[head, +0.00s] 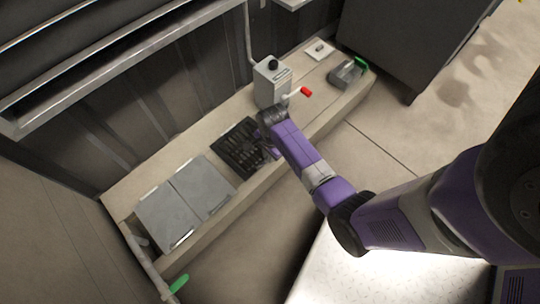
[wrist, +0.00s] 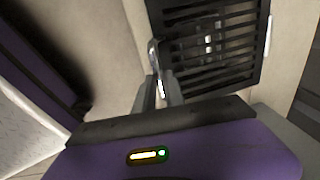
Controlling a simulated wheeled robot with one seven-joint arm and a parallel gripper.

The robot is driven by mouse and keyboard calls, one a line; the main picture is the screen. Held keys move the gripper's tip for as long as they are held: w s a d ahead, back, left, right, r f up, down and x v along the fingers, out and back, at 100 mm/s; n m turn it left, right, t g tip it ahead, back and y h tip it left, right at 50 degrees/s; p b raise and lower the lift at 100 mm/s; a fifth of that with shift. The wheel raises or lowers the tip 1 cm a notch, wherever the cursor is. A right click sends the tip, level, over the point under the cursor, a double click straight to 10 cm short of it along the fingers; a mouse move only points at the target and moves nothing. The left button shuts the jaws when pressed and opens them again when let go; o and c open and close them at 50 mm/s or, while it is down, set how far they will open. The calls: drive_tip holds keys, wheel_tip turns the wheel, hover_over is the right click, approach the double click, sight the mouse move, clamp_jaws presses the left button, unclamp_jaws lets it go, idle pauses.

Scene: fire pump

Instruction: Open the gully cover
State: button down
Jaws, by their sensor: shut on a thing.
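The gully cover (head: 238,149) is a black slotted grate in the beige ledge, to the left of the grey box. In the wrist view the gully cover (wrist: 225,75) fills the upper right, with a thin grey handle (wrist: 153,54) along its near-left edge. My gripper (wrist: 161,84) has its two fingers closed around the end of this handle. In the head view my gripper (head: 267,152) is at the right edge of the grate and partly hidden by my purple wrist. I cannot tell whether the grate is raised.
Two grey flat panels (head: 186,203) lie on the ledge left of the grate. A grey box (head: 272,84) with a black knob and red-tipped lever (head: 305,92) stands close to my wrist. A grey block with a green handle (head: 361,66) sits further right.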

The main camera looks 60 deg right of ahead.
drive_tip(key=w+d+r+g+p, duration=0.2)
drive_tip(key=w+r+p, duration=0.6)
drive_tip(key=r, duration=0.3)
drive_tip(key=w+d+r+b, duration=0.2)
drive_tip(key=w+b, duration=0.1)
drive_tip(key=w, duration=0.3)
drive_tip(key=w+d+r+b, duration=0.2)
drive_tip(key=w+b, duration=0.1)
drive_tip(key=w, duration=0.4)
drive_tip(key=shift+w+r, duration=0.2)
drive_tip(key=shift+r, duration=0.15)
drive_tip(key=c, duration=1.5)
unclamp_jaws()
drive_tip(key=shift+f, duration=0.1)
drive_tip(key=shift+o, duration=0.5)
drive_tip(key=shift+w+d+r, duration=0.1)
drive_tip(key=shift+r, duration=0.1)
drive_tip(key=shift+r, duration=0.1)
